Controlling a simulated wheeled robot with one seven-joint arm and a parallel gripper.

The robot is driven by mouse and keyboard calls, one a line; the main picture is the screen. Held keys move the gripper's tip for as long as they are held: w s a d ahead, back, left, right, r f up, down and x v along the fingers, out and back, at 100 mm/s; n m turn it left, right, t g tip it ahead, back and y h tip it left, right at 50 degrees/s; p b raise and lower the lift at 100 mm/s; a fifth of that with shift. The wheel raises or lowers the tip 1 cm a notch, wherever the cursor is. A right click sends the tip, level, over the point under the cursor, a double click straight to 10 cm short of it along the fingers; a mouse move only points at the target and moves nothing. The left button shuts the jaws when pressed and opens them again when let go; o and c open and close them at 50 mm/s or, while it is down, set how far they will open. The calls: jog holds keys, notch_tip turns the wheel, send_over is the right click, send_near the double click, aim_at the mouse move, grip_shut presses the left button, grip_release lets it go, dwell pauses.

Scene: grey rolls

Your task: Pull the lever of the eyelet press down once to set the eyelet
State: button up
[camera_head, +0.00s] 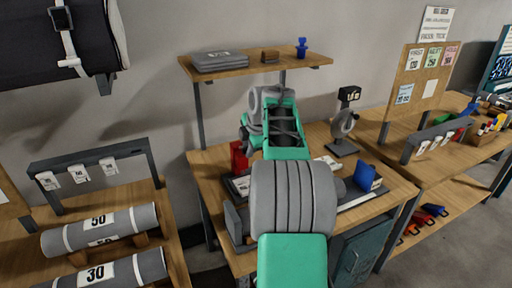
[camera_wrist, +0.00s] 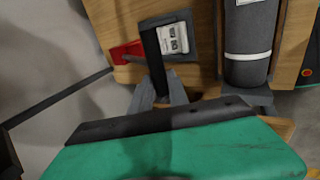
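A grey upright device (camera_head: 344,125) with a black base and a small black box on top stands at the back right of the middle bench. I cannot tell whether it is the eyelet press, and no lever shows clearly. My green and grey arm covers the bench's centre in the head view and may hide the press. My gripper shows in the wrist view (camera_wrist: 160,90) as two grey fingers near a dark upright bar (camera_wrist: 154,62). Whether they hold it or stand apart from it is unclear. A red item (camera_wrist: 126,53) lies beyond them, left of a white label (camera_wrist: 172,39).
The middle bench (camera_head: 395,195) holds a blue block (camera_head: 366,177) and a red item (camera_head: 238,156). A wooden shelf (camera_head: 300,64) hangs above. Grey rolls (camera_head: 100,230) lie on the left rack. A board with cards (camera_head: 422,75) stands at the right. In the wrist view, a strapped grey roll (camera_wrist: 247,75) is nearby.

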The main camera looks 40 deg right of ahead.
jog(key=c, duration=0.3)
jog(key=shift+s+a+f+b, duration=0.1)
jog(key=shift+s+f+b, duration=0.3)
jog(key=shift+f+b, duration=0.5)
jog(key=shift+s+a+f+b, duration=0.1)
jog(key=shift+s+f+b, duration=0.2)
jog(key=shift+f+b, duration=0.6)
jog(key=shift+r, duration=0.15)
jog(key=shift+s+f+b, duration=0.2)
jog(key=shift+f+b, duration=0.6)
jog(key=shift+b, duration=0.35)
jog(key=shift+s+a+f+b, duration=0.1)
jog(key=shift+f+b, duration=0.75)
jog(key=shift+b, duration=0.05)
jog(key=shift+f, duration=0.1)
